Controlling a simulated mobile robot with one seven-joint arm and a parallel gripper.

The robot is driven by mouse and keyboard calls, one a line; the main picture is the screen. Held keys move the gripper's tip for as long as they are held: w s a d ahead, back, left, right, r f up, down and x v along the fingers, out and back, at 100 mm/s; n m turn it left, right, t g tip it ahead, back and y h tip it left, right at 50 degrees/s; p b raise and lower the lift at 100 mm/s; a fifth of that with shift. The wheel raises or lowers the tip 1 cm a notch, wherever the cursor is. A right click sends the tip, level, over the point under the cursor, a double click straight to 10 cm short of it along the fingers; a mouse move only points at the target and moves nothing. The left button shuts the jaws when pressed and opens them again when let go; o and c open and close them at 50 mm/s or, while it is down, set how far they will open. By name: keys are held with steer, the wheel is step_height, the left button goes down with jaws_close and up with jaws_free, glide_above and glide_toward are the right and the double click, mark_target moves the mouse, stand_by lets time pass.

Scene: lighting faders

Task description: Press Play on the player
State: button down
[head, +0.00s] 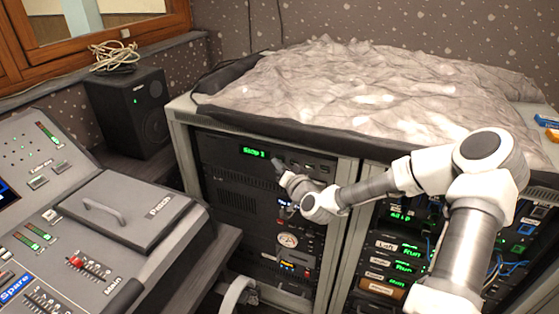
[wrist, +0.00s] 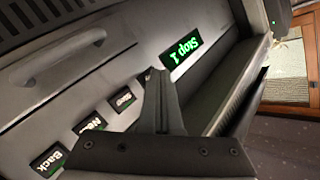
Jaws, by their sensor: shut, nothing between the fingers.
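The player (head: 225,150) is the dark unit at the top of the left rack, and its green display (head: 254,152) reads "Stop 1". In the wrist view the display (wrist: 181,55) shows tilted, just right of my fingertips. A row of small dark buttons runs along the panel: one labelled "Back" (wrist: 48,162), one that seems to read "Next" (wrist: 88,127), and one that seems to read "Stop" (wrist: 121,98). No Play label shows; my fingers cover part of the panel. My gripper (head: 280,168) is shut and empty at the panel, its tips (wrist: 153,76) between the display and the buttons; contact cannot be told.
A rumpled grey cover (head: 370,85) lies on the rack top. More units with green displays (head: 400,250) fill the right rack bay. A mixing console (head: 90,235) stands at left, a black speaker (head: 130,110) behind it. A handle (wrist: 60,58) projects from the panel.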

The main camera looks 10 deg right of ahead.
steer(key=shift+w+d, duration=0.1)
steer(key=shift+w, duration=0.05)
stand_by(0.3)
steer(key=shift+s+a, duration=0.45)
steer(key=shift+s, duration=0.2)
steer(key=s+a, duration=0.1)
steer(key=s, duration=0.1)
steer(key=s+a, duration=0.2)
stand_by(0.4)
stand_by(0.5)
